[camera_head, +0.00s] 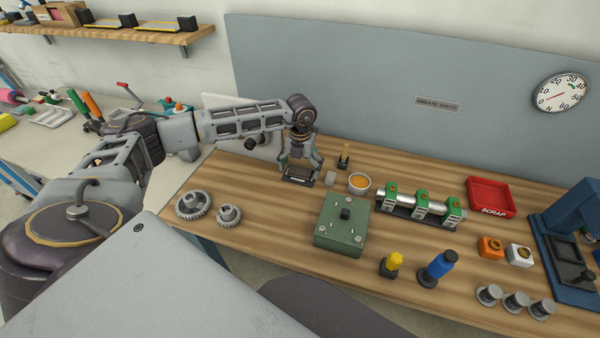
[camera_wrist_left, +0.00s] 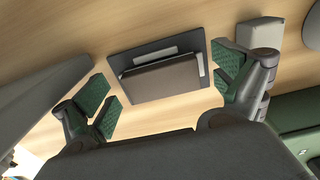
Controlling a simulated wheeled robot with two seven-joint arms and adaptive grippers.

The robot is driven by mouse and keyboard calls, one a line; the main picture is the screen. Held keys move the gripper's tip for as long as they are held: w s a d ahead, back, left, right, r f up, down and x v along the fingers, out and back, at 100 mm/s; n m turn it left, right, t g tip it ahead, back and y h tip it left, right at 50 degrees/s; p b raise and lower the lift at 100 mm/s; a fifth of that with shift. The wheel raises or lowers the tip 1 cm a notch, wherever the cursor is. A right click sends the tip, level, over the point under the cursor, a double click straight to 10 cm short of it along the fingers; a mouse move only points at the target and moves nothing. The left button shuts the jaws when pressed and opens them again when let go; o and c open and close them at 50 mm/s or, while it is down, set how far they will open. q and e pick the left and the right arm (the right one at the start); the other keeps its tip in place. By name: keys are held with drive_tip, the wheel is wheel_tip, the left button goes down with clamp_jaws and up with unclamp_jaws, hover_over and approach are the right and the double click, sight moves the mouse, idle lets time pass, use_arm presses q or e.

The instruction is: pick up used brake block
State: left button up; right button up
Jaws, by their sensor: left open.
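A dark brown-grey block (camera_wrist_left: 160,77), which looks like the used brake block, lies on a flat black plate (camera_wrist_left: 117,61) with pale label strips. In the head view, the block on its plate (camera_head: 298,179) is partly covered by my left gripper. My left gripper (camera_head: 301,168) points down over it, fingers spread. In the left wrist view, the green pads of the left gripper (camera_wrist_left: 166,86) stand apart on either side of the block, with gaps showing. My right gripper is not in view.
A small light grey block (camera_head: 330,178) stands close to the right of the plate, near one finger. An orange-filled bowl (camera_head: 359,182) and a green box (camera_head: 340,235) are to the right. Gears (camera_head: 193,205) lie to the left. A red scrap tray (camera_head: 490,197) is at far right.

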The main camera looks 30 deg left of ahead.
sight(301, 168)
use_arm(q)
drive_tip(key=shift+c, duration=0.3)
drive_tip(key=c, duration=1.2)
drive_tip(key=shift+r, duration=0.1)
wheel_tip(301, 168, up, 18)
drive_tip(key=shift+b, duration=0.45)
